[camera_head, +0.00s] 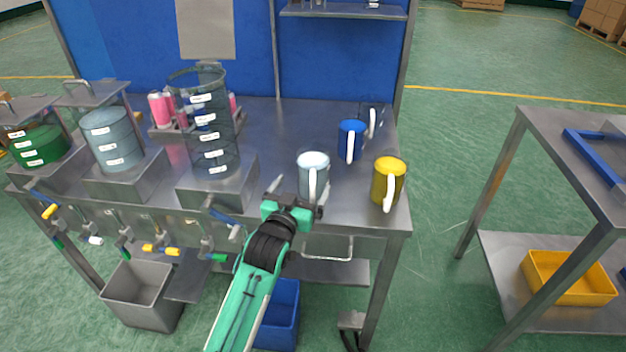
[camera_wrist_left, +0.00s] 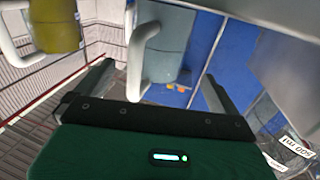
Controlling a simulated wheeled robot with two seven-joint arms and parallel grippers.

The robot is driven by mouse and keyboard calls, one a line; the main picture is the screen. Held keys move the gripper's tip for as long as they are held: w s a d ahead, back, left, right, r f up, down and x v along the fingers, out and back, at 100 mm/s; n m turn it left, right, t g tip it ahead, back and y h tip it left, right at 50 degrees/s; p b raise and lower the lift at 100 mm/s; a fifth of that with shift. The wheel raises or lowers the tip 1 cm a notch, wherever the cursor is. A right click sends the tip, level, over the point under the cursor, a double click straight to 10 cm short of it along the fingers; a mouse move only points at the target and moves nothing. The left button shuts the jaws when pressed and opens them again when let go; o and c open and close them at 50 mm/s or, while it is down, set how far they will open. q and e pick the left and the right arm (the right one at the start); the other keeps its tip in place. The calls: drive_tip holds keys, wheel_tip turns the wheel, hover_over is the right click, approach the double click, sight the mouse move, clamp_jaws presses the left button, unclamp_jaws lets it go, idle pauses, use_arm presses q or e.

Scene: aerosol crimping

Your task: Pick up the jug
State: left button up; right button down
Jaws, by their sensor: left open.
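A pale grey-blue jug (camera_head: 313,166) with a white handle stands near the front edge of the steel table. A blue jug (camera_head: 350,132) stands behind it, and a yellow jug (camera_head: 389,176) stands to its right at the table corner. My left gripper (camera_head: 296,200) is open at the front of the pale jug, close to its handle. In the left wrist view the pale jug (camera_wrist_left: 172,45) is ahead, its handle between the spread fingers (camera_wrist_left: 158,78); contact cannot be told. The yellow jug (camera_wrist_left: 55,22) shows at the upper left. My right gripper is out of view.
A tall dark transparent cylinder (camera_head: 212,130) stands on a steel block left of the jugs. A grey-blue tank (camera_head: 112,140) and a green container (camera_head: 40,147) stand farther left. Valves line the table's front. A steel side table (camera_head: 570,135) stands right across open floor.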

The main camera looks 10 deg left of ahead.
sight(307, 175)
use_arm(q)
drive_tip(key=x, duration=0.3)
drive_tip(key=shift+w+d+r, duration=0.2)
drive_tip(key=shift+w+d, duration=0.05)
drive_tip(key=shift+w, duration=0.1)
drive_tip(key=shift+w+d, duration=0.1)
drive_tip(key=shift+w, duration=0.35)
drive_tip(key=shift+c, duration=0.7)
drive_tip(key=c, duration=1.4)
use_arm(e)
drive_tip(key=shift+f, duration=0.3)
use_arm(q)
drive_tip(key=shift+o, duration=0.2)
drive_tip(key=shift+r, duration=0.15)
